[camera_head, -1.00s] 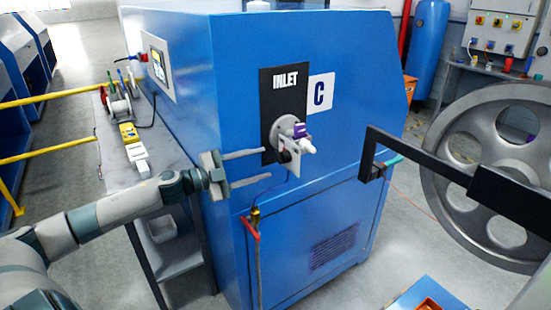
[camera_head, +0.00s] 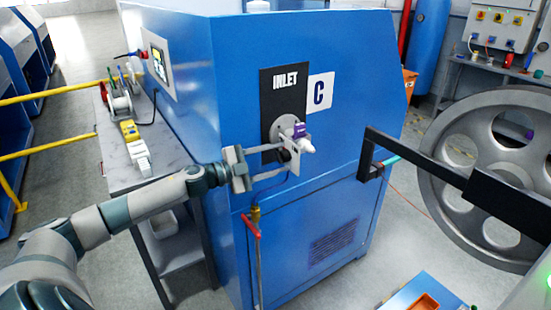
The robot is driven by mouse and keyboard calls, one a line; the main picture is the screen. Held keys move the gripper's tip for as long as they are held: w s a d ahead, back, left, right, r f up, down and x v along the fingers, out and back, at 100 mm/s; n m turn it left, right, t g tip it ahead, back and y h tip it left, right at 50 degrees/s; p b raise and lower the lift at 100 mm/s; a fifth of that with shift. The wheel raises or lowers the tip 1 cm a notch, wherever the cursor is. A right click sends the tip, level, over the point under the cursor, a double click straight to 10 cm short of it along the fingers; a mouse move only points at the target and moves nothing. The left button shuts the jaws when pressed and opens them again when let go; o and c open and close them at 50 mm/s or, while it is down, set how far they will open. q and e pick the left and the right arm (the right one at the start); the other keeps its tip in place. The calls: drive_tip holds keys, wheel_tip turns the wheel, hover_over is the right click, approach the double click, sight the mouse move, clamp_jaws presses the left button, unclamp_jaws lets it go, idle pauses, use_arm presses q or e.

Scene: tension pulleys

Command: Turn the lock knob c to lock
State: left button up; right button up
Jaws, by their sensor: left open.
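I cannot tell for certain which part is lock knob c. My left gripper (camera_head: 286,158) reaches in from the left, open, its two fingers pointing right. The fingertips are close to the fitting's left side; whether they touch it is unclear. My right gripper is not in view.
The blue cabinet (camera_head: 240,120) fills the middle. A red-handled valve (camera_head: 252,224) with a pipe stands below the gripper. A black frame (camera_head: 480,190) and large grey wheel (camera_head: 500,140) occupy the right. A side bench (camera_head: 172,155) with tools lies left.

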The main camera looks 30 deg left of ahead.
use_arm(q)
drive_tip(key=shift+c, duration=1.3)
drive_tip(key=c, duration=0.6)
drive_tip(key=shift+f, duration=0.1)
drive_tip(key=shift+c, duration=0.2)
